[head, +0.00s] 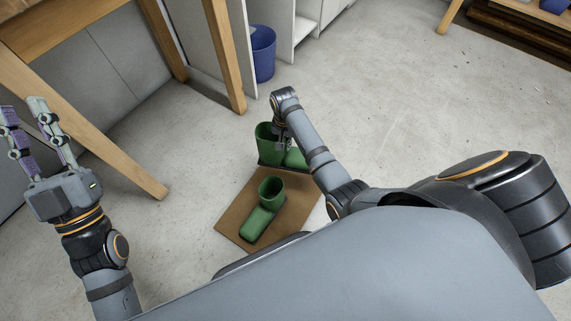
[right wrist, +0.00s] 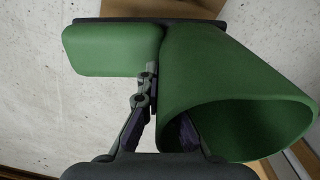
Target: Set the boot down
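One green boot (head: 267,142) is at the far edge of the brown mat (head: 300,197). My right gripper (head: 281,136) is on its shaft. In the right wrist view, the gripper (right wrist: 166,108) has one finger outside the shaft of this boot (right wrist: 225,90) and the other in its opening, pinching the wall. The boot looks upright, with its dark sole toward the floor. I cannot tell whether the sole touches down. A second green boot (head: 264,212) stands upright on the mat. My left gripper (head: 22,106) is open and empty, far left of the boots.
A wooden table leg (head: 140,182) stands left of the mat, and another (head: 228,62) stands behind it. A blue bin (head: 263,52) is by the white cabinet (head: 302,28). The concrete floor to the right is clear. A wooden pallet-like rack (head: 520,30) is at the far right.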

